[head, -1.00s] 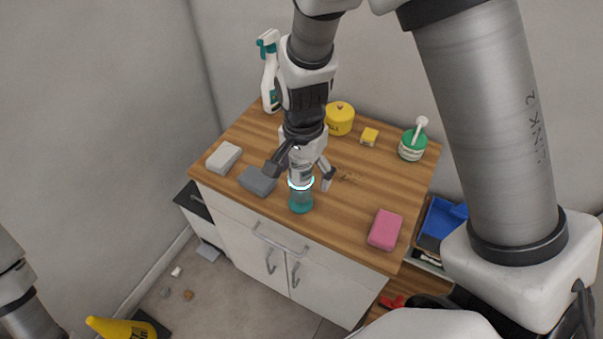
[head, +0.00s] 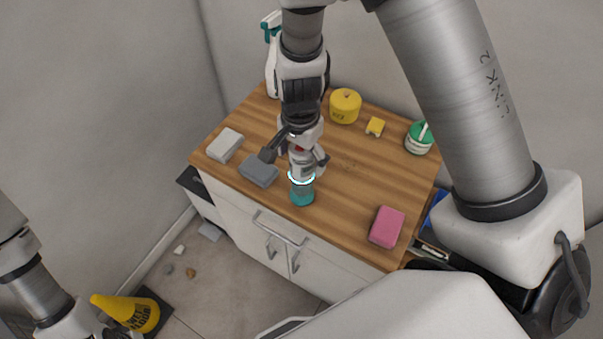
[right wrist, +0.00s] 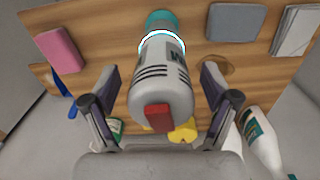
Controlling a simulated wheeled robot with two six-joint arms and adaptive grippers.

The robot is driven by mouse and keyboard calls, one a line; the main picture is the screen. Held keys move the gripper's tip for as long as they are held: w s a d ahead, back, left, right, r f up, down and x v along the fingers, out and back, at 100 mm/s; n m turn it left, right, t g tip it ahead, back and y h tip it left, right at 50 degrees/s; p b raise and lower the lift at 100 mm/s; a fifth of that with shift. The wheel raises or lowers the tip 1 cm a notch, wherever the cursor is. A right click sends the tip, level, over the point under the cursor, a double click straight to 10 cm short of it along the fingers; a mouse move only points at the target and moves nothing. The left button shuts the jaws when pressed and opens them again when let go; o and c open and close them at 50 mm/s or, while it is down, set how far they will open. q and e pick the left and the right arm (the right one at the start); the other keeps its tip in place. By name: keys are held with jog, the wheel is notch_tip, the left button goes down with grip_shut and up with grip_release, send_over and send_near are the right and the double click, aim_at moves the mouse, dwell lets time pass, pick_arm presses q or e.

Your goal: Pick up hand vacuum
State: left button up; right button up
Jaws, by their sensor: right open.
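The hand vacuum (head: 302,196) is a grey-white body with a teal nose and a bright ring. It stands on the wooden counter top near its front edge, and its upper part is partly hidden by my right gripper (head: 296,160). In the right wrist view the vacuum (right wrist: 160,82) shows its slotted grey body and a red part at the near end. My right gripper (right wrist: 160,88) is open, with one finger on each side of the vacuum and gaps visible. My left arm shows at the lower left of the head view, but its fingers cannot be seen.
A grey block (head: 259,170) lies close left of the vacuum, with a white block (head: 225,145) beyond. A pink sponge (head: 387,227) lies right. A yellow tub (head: 345,106), a spray bottle (head: 272,75) and a green-white container (head: 419,140) stand behind. A yellow wet-floor sign (head: 130,311) lies below.

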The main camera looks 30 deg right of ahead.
jog(key=shift+w+d+f, duration=0.2)
jog(key=shift+w+f, duration=0.2)
jog(key=shift+f, duration=0.35)
jog(key=shift+s+r, duration=0.15)
jog(key=shift+s, duration=0.1)
jog(key=c, duration=0.4)
jog(key=shift+a, duration=0.1)
jog(key=c, duration=0.8)
jog(key=shift+s+r, duration=0.1)
jog(key=shift+c, duration=0.2)
